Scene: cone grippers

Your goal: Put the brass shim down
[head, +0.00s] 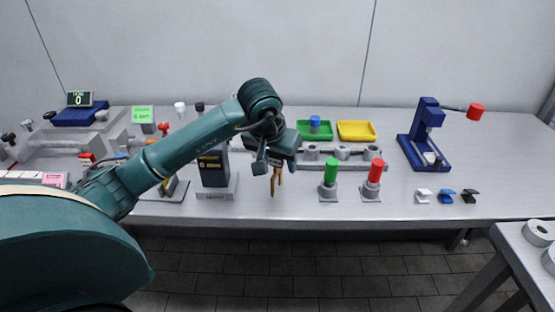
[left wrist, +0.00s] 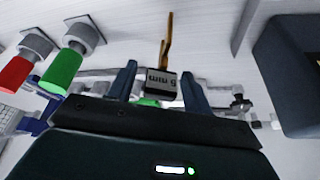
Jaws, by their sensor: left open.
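The brass shim (head: 275,183) shows below my left gripper in the head view, over the front part of the bench. In the left wrist view the brass strip (left wrist: 165,45) runs from a small grey block marked in mm (left wrist: 162,85). That block sits between the two fingers of my left gripper (left wrist: 160,88). The fingers are open, with a clear gap on the block's left side and a narrow one on its right. I cannot tell whether the shim's end touches the bench. My right gripper is in neither view.
A dark post (head: 214,166) on a grey base stands left of the gripper. A green cylinder (head: 331,170) and a red cylinder (head: 376,170) stand to the right. Green (head: 323,132) and yellow (head: 356,131) trays lie behind. A blue press (head: 424,135) stands farther right.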

